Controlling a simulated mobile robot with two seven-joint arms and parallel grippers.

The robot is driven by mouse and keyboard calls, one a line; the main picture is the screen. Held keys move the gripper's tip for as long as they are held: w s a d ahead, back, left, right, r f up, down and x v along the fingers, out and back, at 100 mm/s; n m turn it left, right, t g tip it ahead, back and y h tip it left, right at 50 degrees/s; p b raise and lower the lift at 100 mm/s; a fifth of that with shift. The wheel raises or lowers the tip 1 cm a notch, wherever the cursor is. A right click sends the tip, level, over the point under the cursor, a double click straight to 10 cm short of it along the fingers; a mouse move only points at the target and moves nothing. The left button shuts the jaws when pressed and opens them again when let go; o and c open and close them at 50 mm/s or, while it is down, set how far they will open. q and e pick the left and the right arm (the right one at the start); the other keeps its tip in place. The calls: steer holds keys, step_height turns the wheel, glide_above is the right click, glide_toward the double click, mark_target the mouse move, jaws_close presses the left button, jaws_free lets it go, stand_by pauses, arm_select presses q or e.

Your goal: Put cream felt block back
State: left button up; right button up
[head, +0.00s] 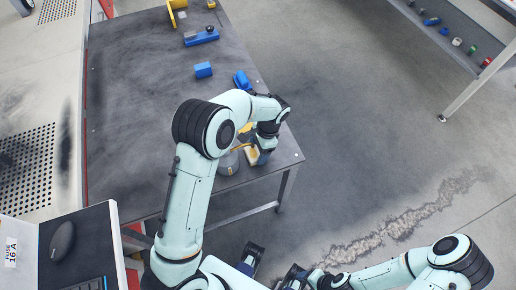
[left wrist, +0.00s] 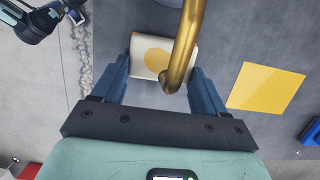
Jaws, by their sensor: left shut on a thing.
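The cream felt block (left wrist: 146,60) has a yellow disc on its face. In the left wrist view it sits between the two blue fingers of my left gripper (left wrist: 158,80), which is shut on it. A curved brass rod (left wrist: 182,45) crosses in front of part of the block. In the head view the block (head: 252,156) shows below my left gripper (head: 262,152), near the table's right front corner. I cannot tell whether it touches the table. My right gripper (head: 292,274) is low in the head view, off the table; its opening is unclear.
A yellow square (left wrist: 266,87) lies flat beside the block. A grey rounded thing (head: 229,164) stands left of it. Blue pieces (head: 203,70) and a blue holder (head: 202,39) lie farther back on the dark table (head: 130,120). The table's left part is clear.

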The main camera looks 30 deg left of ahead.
arm_select(q)
steer(key=o, duration=1.2)
steer(key=p+v, duration=0.1)
steer(key=v, duration=0.7)
steer(key=shift+f, duration=0.1)
